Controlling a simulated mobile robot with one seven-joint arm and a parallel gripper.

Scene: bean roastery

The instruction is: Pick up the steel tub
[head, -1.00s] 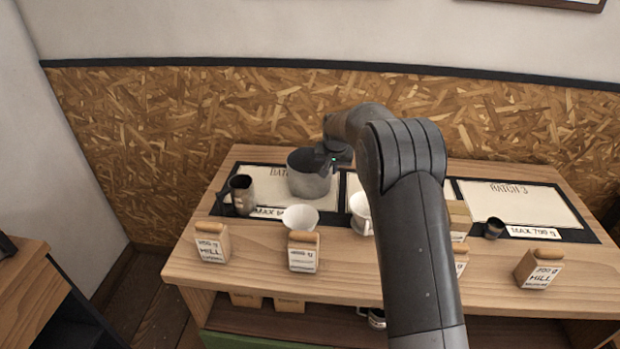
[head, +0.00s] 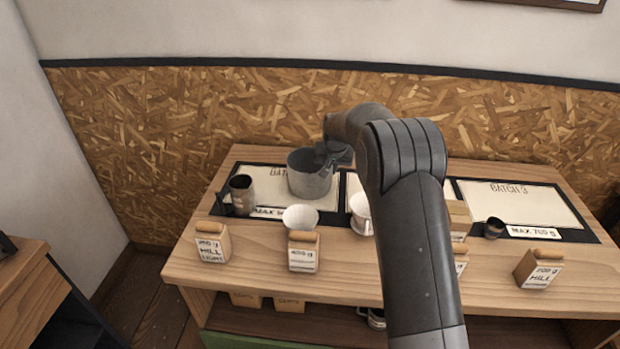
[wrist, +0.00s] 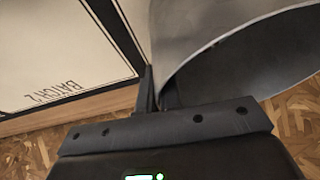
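The steel tub (head: 308,186) is a grey, round, open vessel at the left batch panel at the back left of the table. It also shows large at the upper right of the wrist view (wrist: 195,35). My gripper (head: 334,152) is at the right side of its rim in the head view, partly covering it. In the wrist view my gripper's fingers (wrist: 159,88) are close together at the tub's wall, with the wall appearing to run between them. I cannot tell whether the tub's base touches the panel.
The right panel (head: 520,205) is mostly clear.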

